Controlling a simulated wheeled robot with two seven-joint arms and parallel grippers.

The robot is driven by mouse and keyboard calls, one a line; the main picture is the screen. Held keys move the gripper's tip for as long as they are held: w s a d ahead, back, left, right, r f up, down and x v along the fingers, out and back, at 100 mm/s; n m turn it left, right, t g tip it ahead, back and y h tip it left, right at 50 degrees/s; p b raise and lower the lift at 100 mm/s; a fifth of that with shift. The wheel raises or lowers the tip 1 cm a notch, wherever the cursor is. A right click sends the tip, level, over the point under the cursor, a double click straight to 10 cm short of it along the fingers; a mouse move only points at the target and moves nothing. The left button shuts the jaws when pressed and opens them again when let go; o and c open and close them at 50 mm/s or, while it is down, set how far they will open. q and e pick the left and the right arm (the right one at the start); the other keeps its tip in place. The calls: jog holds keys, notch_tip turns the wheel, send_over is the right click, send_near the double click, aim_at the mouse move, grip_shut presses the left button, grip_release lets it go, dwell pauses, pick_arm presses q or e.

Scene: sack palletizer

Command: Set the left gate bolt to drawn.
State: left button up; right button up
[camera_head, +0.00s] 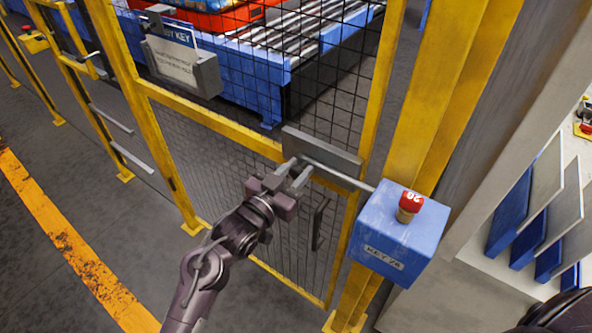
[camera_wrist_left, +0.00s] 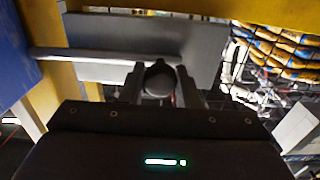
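The gate bolt is a grey rod (camera_head: 340,176) on a flat grey plate (camera_head: 322,150) at the yellow gate's edge. The rod runs across the gap towards the post and the blue key box (camera_head: 392,235). My left gripper (camera_head: 299,170) is at the rod's left end. In the left wrist view, the dark round bolt knob (camera_wrist_left: 159,78) sits between the fingers of my left gripper (camera_wrist_left: 161,88), which appear to touch it on both sides. The rod (camera_wrist_left: 95,56) also shows there. My right gripper is not in view.
The box carries a red knob (camera_head: 411,201). A grey sign holder (camera_head: 183,62) hangs on the gate's mesh. Behind the mesh is a blue conveyor (camera_head: 262,85). A white shelf with blue-based panels (camera_head: 541,205) stands at the right.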

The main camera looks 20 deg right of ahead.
pick_arm(q)
grip_shut()
jog(key=w+a, duration=0.1)
jog(key=w, duration=0.1)
jog(key=w+a, duration=0.2)
jog(key=shift+w+a, duration=0.15)
jog(key=shift+a, duration=0.05)
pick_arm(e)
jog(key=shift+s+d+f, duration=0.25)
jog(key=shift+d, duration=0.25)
pick_arm(q)
jog(key=shift+o, duration=1.1)
grip_release()
jog(key=o, duration=0.4)
jog(key=shift+w, duration=0.1)
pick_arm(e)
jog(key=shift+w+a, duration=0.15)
